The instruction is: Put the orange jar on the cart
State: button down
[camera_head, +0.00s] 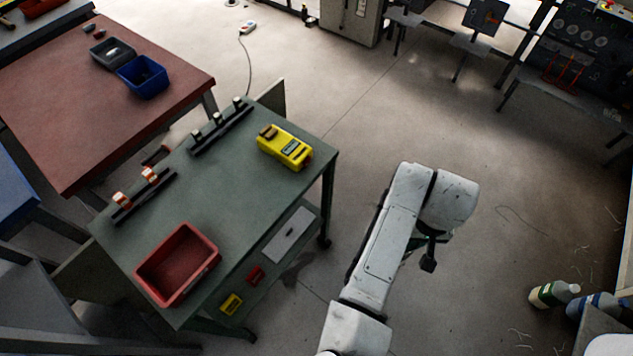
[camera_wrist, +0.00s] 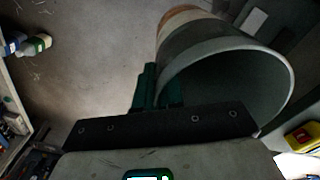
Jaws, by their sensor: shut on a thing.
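The orange jar (camera_wrist: 212,42) fills the upper right of the wrist view, large and close. It looks like a round, open vessel with a grey wall and rim, and an orange-brown band at its far end. My gripper (camera_wrist: 158,88) is shut on its wall, with the dark green fingers at its left side. In the head view my gripper (camera_head: 428,262) is mostly hidden behind my arm, and I cannot make out the jar there. The cart (camera_head: 225,172) is a green wheeled table left of my arm. My gripper is to its right, apart from it.
On the cart are a red bin (camera_head: 208,247) at the near end, a yellow device (camera_head: 286,147) at the far right corner, and two small racks along the left. The middle of its top is clear. A red-brown table (camera_head: 100,100) adjoins the cart.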

aim_at(239, 203)
jog(key=k+l+u, duration=0.1)
jog(key=u, duration=0.8)
jog(key=k+u, duration=0.2)
jog(key=u, duration=0.25)
